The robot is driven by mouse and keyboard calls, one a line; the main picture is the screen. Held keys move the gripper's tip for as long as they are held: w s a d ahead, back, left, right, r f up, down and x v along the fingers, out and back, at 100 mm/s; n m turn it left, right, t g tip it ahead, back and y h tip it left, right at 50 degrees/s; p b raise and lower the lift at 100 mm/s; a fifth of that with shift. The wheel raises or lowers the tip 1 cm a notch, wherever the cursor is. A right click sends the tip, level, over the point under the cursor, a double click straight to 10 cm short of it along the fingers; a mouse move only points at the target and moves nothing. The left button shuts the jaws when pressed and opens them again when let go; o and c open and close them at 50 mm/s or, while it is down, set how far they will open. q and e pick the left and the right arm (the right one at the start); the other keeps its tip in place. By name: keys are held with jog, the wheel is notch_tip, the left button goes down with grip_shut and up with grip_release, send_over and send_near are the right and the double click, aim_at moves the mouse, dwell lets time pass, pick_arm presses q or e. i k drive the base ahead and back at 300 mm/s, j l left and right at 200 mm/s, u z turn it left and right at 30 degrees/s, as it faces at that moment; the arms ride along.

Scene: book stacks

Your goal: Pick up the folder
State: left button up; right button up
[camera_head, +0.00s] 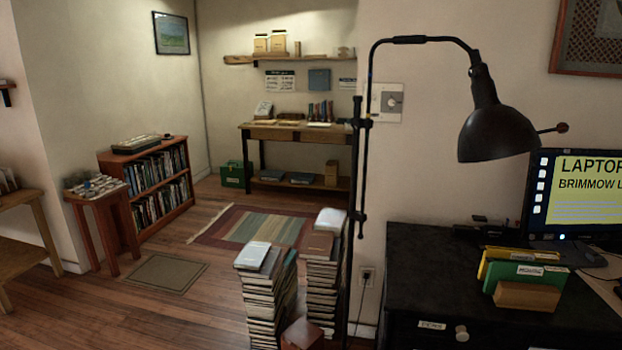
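A green folder (518,283) with a white label stands upright in a small wooden holder (527,297) on the black desk (418,262) at the lower right. A yellow folder (522,256) stands just behind the green one, with its upper edge showing. The holder hides the lower front of the green folder. Neither of my grippers shows in this view.
A black lamp (497,134) overhangs the desk; its thin stand (360,200) rises at the desk's left. A monitor (578,192) stands behind the folders at right. Tall book stacks (265,300) stand on the floor left of the desk.

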aim_at(557, 275)
jog(key=j+z, duration=0.1)
jog(key=z, duration=0.4)
jog(key=k+z, duration=0.1)
jog(key=z, duration=0.35)
jog(key=j+z, duration=0.1)
jog(key=z, duration=0.4)
jog(key=k+l, duration=0.05)
